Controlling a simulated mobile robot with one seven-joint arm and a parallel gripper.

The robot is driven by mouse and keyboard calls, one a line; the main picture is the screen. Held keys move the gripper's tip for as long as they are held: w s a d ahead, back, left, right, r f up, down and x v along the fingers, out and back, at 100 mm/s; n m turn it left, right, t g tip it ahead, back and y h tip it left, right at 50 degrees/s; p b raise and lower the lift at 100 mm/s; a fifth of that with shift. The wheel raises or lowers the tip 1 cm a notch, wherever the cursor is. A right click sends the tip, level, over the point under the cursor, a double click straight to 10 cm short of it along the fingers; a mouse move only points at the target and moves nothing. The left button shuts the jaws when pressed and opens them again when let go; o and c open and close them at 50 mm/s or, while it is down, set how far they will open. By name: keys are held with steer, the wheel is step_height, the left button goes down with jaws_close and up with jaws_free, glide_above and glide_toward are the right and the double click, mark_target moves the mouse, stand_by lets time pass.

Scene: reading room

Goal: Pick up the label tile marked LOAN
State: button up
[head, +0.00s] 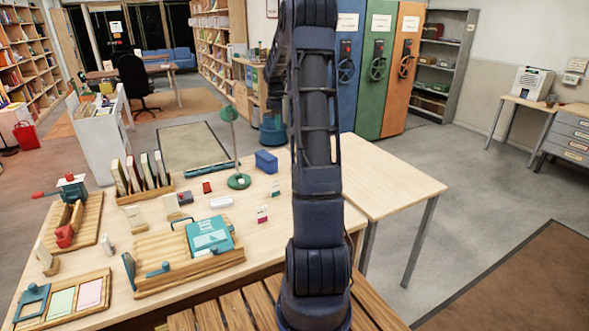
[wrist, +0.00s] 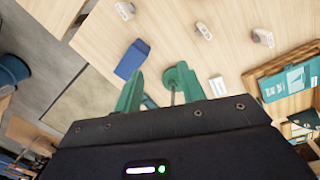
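Several small label tiles lie or stand on the pale table (head: 325,185). In the head view one white tile with a red mark (head: 262,214) stands near the arm, another small pale tile (head: 276,189) is behind it, and a flat white piece (head: 221,202) lies to the left. The wrist view shows pale small pieces (wrist: 203,31) and (wrist: 263,38) beyond the fingers. No lettering is legible, so I cannot tell which is LOAN. My gripper (wrist: 158,88) has its teal fingers apart, with no tile visible between them.
A green lamp (head: 238,181) and a blue box (head: 266,162) stand on the table; the box is also ahead of the fingers in the wrist view (wrist: 132,60). A wooden stand with a teal book (head: 210,234) is at the front. The table's right part is bare.

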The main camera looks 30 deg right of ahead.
steer(key=w+d+f+n, duration=0.1)
steer(key=w+d+f, duration=0.1)
steer(key=d+f, duration=0.2)
steer(key=w+d+f+n, duration=0.1)
steer(key=w+d+f, duration=0.2)
steer(key=f, duration=0.6)
steer(key=w+d+f+n, duration=0.1)
steer(key=w+d+f, duration=0.1)
steer(key=d+f, duration=0.2)
steer(key=shift+w+d+f+n+g+y, duration=0.15)
steer(key=shift+d+f+n+g+y, duration=0.05)
steer(key=shift+f, duration=0.7)
steer(key=shift+w+d+f+n+g+y, duration=0.1)
steer(key=shift+d+f+n+g+y, duration=0.1)
steer(key=shift+f, duration=0.65)
steer(key=shift+s+f, duration=0.2)
steer(key=shift+f, duration=2.35)
steer(key=shift+c, duration=0.4)
jaws_close()
